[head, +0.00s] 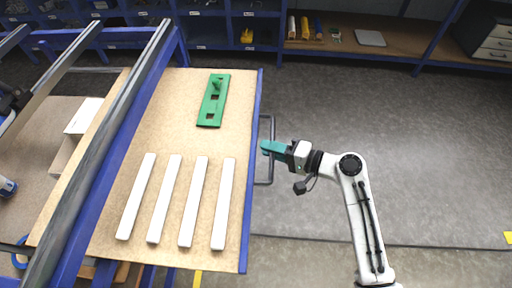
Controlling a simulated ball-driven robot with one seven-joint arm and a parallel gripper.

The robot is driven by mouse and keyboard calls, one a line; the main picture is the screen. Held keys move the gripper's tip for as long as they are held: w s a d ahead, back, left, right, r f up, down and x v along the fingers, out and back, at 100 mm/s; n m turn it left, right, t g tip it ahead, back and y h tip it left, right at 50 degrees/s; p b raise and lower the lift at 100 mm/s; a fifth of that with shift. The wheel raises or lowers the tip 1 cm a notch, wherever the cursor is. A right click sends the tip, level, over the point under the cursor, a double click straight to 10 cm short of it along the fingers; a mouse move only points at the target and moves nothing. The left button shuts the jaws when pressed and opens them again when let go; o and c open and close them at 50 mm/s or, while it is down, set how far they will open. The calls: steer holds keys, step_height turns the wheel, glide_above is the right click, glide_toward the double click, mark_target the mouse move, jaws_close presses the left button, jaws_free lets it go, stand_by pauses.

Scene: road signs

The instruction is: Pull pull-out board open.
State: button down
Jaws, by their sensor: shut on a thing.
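The pull-out board (145,130) is a tan wooden panel with a blue front edge (252,170). It sticks out to the right from under the blue metal frame. A grey bar handle (271,178) stands off the blue edge. My gripper (266,148) has teal fingers and comes from the right. It is shut on the handle, at its upper-middle part. The fingertips hide the piece of handle between them. My white arm reaches down to the lower right.
Several white bars (181,200) and a green plate with square holes (213,100) lie on the board. Blue shelving (330,50) stands along the back. The grey floor (420,150) to the right is open.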

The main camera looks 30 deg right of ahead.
steer(key=shift+s+d+f, duration=0.1)
steer(key=shift+s+d, duration=0.5)
steer(key=shift+d, duration=0.2)
steer(key=shift+s+d, duration=0.55)
steer(key=shift+d, duration=0.2)
steer(key=c, duration=1.1)
jaws_free()
steer(key=v, duration=1)
steer(key=shift+s+d+b, duration=0.15)
steer(key=shift+s+b, duration=0.15)
steer(key=shift+b, duration=0.05)
